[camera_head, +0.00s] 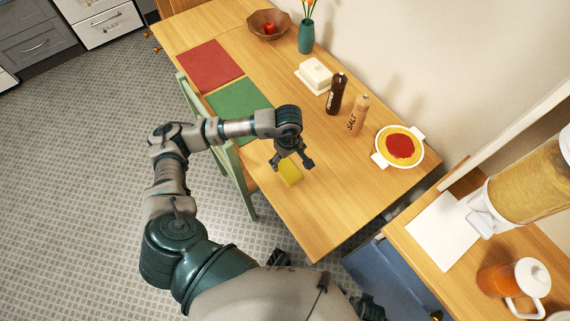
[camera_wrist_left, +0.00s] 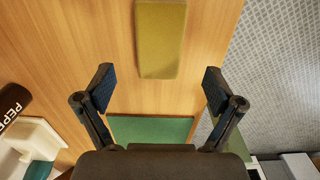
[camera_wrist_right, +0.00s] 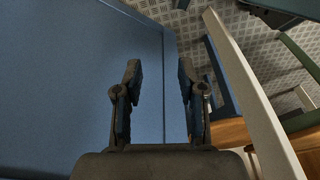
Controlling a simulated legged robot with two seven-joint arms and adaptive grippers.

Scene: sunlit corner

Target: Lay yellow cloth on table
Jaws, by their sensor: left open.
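A small folded yellow cloth (camera_head: 291,173) lies on the wooden table (camera_head: 330,205) near its front edge. It also shows in the left wrist view (camera_wrist_left: 160,40), flat on the wood beyond the fingertips. My left gripper (camera_head: 293,163) is open and empty above the table, right by the cloth; the fingers are apart from it in the left wrist view (camera_wrist_left: 158,90). My right gripper (camera_wrist_right: 160,80) is open and empty beside a blue surface, away from the table top.
A green mat (camera_head: 238,102) and a red mat (camera_head: 208,66) lie farther along the table. A pepper mill (camera_head: 336,93), a salt mill (camera_head: 358,115), a butter dish (camera_head: 315,74) and a white dish (camera_head: 381,160) stand toward the wall. A green chair (camera_head: 245,185) stands at the front edge.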

